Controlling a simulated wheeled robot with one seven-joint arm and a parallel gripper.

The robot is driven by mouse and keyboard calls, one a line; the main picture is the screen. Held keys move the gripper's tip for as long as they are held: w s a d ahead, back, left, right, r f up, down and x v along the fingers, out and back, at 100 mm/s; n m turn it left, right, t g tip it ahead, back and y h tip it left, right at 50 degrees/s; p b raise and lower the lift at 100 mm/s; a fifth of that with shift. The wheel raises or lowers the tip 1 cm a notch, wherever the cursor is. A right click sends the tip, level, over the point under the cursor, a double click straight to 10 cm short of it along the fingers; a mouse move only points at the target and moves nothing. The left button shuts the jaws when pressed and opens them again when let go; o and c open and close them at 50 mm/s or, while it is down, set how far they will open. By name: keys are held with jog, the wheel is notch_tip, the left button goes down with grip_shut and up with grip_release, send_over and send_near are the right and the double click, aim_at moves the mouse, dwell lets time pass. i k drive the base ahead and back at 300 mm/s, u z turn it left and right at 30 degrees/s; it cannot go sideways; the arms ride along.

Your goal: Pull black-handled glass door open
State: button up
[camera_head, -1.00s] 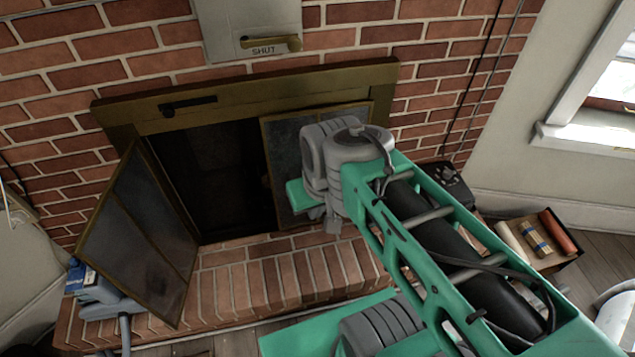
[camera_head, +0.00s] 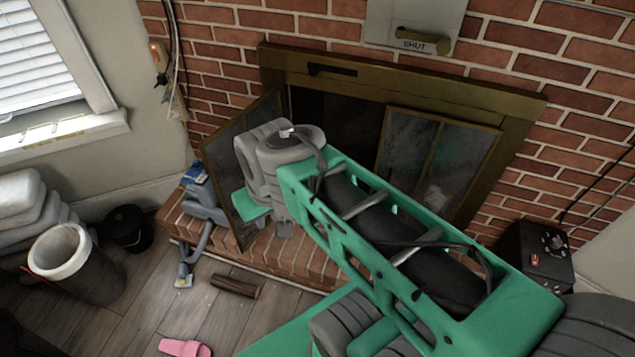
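The brass-framed fireplace (camera_head: 400,85) is set in the brick wall. Its left glass door (camera_head: 222,145) stands swung out from the dark opening, partly hidden by my arm's grey joint. The right glass door (camera_head: 432,150) has two dark panes and lies across the right part of the opening. Its lower part is hidden behind my green arm. I cannot make out a black handle on either door. My arm's end is in front of the left door. My gripper's fingers do not show, so contact with the door cannot be told.
A brick hearth (camera_head: 305,262) runs below the opening. A blue-grey tool (camera_head: 203,207) stands at its left end. A log (camera_head: 235,286) and a pink item (camera_head: 185,347) lie on the wooden floor. A white-rimmed bin (camera_head: 60,250) is at left, a black box (camera_head: 538,255) at right.

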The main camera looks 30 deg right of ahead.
aim_at(462, 153)
jog(key=u, duration=1.15)
jog(key=k, duration=0.55)
jog(key=z, duration=1.15)
